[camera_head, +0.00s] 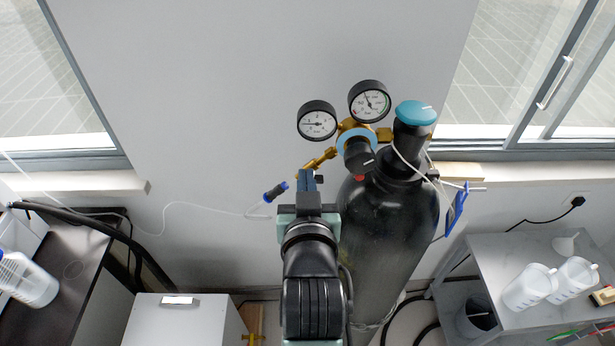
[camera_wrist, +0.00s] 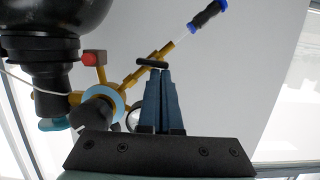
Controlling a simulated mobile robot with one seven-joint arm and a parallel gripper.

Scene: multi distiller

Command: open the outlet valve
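The gas cylinder (camera_head: 385,235) stands upright in the head view, with a brass regulator and two round gauges on top. A brass outlet pipe (camera_head: 322,160) slants down to the left from the regulator. A small black handle (camera_wrist: 152,63), which looks like the outlet valve's, lies on this pipe in the wrist view; it also shows in the head view (camera_head: 319,179). My gripper (camera_wrist: 159,72) has its blue fingers together, tips right at the handle. The handle reaches past both fingertips; whether they touch is unclear. In the head view my gripper (camera_head: 307,175) is left of the cylinder.
A blue cylinder knob (camera_head: 416,112) and a black regulator knob (camera_head: 359,154) are close to the right. A blue-and-black hose end (camera_head: 275,192) is just left of my gripper. A side table (camera_head: 500,255) with white beakers stands at right.

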